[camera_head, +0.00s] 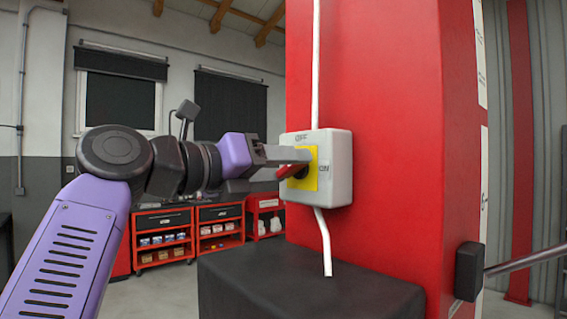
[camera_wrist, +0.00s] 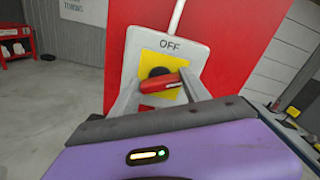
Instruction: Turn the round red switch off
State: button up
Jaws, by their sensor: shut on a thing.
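The round red switch has a red handle (camera_head: 291,171) on a yellow plate (camera_head: 312,182), set in a light grey box (camera_head: 338,168) on the red column. OFF is printed above the plate and ON to its right. My gripper (camera_head: 296,164) reaches in from the left, and its fingers are at the handle. In the wrist view, the red handle (camera_wrist: 161,82) lies between the two fingers of my gripper (camera_wrist: 155,92), which is shut on it. The handle lies nearly sideways there, slightly tilted, with the black hub (camera_wrist: 159,72) behind it.
A red column (camera_head: 390,90) fills the middle right. White conduit (camera_head: 316,60) runs above and below the box. A dark block (camera_head: 310,285) stands below it. A metal rail (camera_head: 525,261) with a black end sits at the right. Red tool carts (camera_head: 162,236) stand at the back.

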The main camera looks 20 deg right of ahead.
jog(key=n+p, duration=0.1)
jog(key=n, duration=0.5)
jog(key=shift+p, duration=0.35)
jog(key=n+p, duration=0.1)
jog(key=n, duration=0.5)
jog(key=shift+w+f+p, duration=0.1)
jog(key=shift+f+p, duration=0.05)
jog(key=shift+p, duration=0.25)
jog(key=shift+n, duration=0.3)
jog(key=o, duration=1.4)
jog(key=shift+a, duration=0.15)
jog(key=p+v, duration=0.1)
jog(key=v, duration=0.6)
jog(key=shift+a, duration=0.3)
